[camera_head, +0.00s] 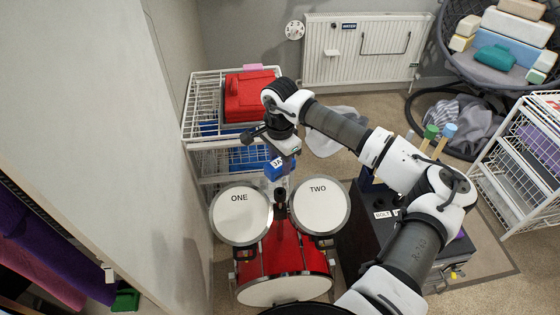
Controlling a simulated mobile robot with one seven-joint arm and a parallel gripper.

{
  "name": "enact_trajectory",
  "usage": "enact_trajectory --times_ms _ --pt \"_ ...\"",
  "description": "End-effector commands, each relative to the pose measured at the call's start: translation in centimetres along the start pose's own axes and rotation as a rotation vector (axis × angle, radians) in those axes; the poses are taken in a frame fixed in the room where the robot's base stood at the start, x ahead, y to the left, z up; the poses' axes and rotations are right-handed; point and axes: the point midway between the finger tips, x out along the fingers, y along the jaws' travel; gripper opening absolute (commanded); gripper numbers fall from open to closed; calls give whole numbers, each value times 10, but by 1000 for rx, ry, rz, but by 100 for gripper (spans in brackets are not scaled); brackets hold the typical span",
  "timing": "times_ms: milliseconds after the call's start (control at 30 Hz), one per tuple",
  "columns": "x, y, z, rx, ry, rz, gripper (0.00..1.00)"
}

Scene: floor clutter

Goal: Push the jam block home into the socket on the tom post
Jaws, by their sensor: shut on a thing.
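The jam block (273,171) is a small blue block with white lettering, partly hidden by my gripper. My gripper (285,158) points down and is shut on the jam block. It holds the block above and slightly left of the tom post (281,203), a dark upright between the two toms. The socket on the post is too small and dark to make out. I cannot tell whether the block touches the post. The toms, marked ONE (240,212) and TWO (320,205), sit on either side above the red bass drum (283,250).
A white wire rack (190,125) with a red case (248,96) stands behind the drums. A black case (368,235) stands right of tom TWO. A pale wall panel (110,120) bounds the left. A white wire shelf (515,165) stands at right, with open floor before it.

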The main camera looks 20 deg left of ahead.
Motion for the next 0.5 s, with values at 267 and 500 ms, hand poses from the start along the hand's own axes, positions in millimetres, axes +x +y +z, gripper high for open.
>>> enact_trajectory --times_ms 267,500 --pt "33 0 0 1 1 1 0" --pt "49 0 0 1 1 -1 0"
